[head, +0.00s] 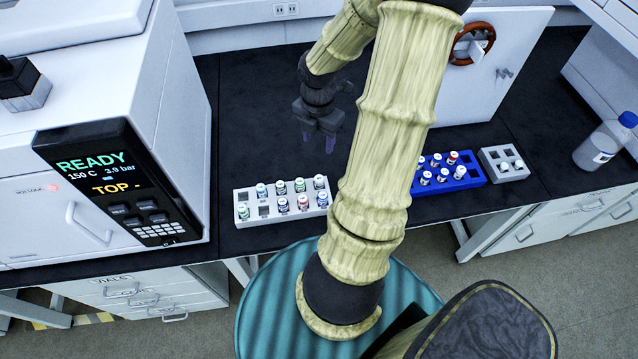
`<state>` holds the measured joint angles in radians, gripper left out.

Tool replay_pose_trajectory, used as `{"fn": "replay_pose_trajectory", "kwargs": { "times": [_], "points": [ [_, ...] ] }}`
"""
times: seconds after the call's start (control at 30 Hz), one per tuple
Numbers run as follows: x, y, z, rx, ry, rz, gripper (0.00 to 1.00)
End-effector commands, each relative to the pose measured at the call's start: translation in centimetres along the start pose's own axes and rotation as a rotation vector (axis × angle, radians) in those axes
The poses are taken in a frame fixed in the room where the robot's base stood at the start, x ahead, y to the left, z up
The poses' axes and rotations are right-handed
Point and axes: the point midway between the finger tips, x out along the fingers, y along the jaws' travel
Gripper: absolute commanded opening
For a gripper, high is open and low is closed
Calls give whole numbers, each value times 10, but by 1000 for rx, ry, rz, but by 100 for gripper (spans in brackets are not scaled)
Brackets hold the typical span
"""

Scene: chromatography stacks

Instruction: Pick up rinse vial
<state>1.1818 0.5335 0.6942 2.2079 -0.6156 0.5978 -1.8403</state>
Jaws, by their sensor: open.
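My gripper (319,138) is open and empty, with its fingers pointing down over the dark bench, behind the white rack and apart from it. The white rack (253,222) holds several small vials with white, green, blue and red marks. A blue rack (475,176) to the right, partly hidden by my arm, holds several more vials, one with a red cap (453,156). The vial labels are too small to read, so I cannot tell which is the rinse vial.
A white instrument with a READY display (100,180) stands at the left. A white cabinet (490,80) with a brown ring stands behind the blue rack. A clear bottle (600,146) stands at the right. The bench (250,110) behind the white rack is clear.

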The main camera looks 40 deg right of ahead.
Motion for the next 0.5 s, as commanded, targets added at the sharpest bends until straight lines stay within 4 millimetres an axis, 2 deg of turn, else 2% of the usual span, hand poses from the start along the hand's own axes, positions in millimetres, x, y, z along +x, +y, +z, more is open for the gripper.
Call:
{"fn": "replay_pose_trajectory", "kwargs": {
  "times": [0.17,0.5],
  "points": [
    [7,0,0,0,1,-1,50],
    [64,0,-1,1,2,-2,50]
  ]
}}
